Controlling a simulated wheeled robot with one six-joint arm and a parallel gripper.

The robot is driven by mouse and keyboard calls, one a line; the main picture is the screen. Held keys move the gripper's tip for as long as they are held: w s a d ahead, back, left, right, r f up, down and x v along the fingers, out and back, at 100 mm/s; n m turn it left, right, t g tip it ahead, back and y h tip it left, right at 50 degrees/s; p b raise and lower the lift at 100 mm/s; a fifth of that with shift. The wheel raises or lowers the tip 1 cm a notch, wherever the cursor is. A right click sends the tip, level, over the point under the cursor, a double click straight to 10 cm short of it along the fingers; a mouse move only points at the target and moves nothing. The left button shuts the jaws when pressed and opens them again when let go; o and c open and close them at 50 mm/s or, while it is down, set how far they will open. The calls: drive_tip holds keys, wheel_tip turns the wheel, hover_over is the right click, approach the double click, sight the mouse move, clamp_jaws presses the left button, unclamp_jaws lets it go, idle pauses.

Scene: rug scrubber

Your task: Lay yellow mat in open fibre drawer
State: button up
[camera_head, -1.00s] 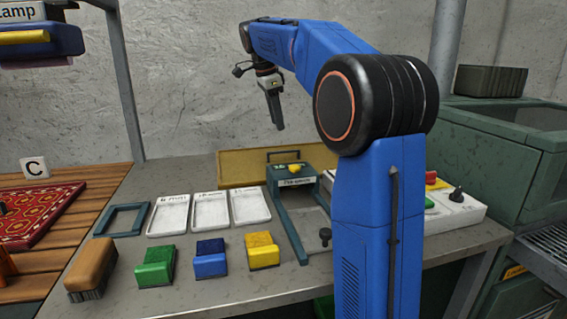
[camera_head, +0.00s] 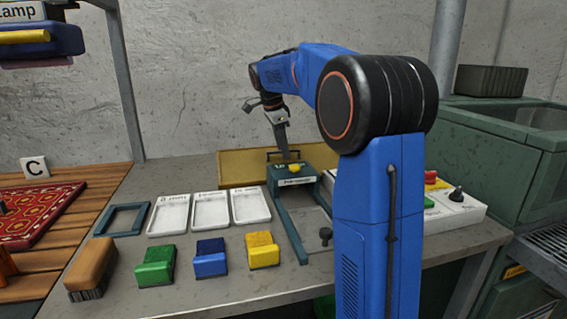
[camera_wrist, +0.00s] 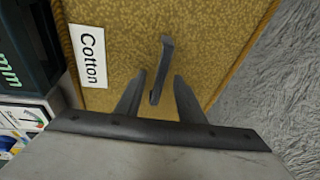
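A yellow, rug-textured piece (camera_wrist: 210,40) fills the middle of the wrist view. It has a raised rim, a white "Cotton" label (camera_wrist: 88,55) and a grey handle (camera_wrist: 164,60). I take it for the yellow mat, the long yellow piece (camera_head: 236,168) at the back of the bench in the head view. My gripper (camera_wrist: 158,82) is open over it, its fingers on either side of the handle's lower end. I cannot tell whether they touch it. In the head view my gripper (camera_head: 284,155) hangs just above the green device. No open fibre drawer can be made out.
Green (camera_head: 156,283), blue (camera_head: 210,274) and yellow (camera_head: 262,266) blocks and a brown brush (camera_head: 90,294) line the front. A control box (camera_head: 458,222) stands right.

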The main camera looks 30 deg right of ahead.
clamp_jaws()
idle(1.4)
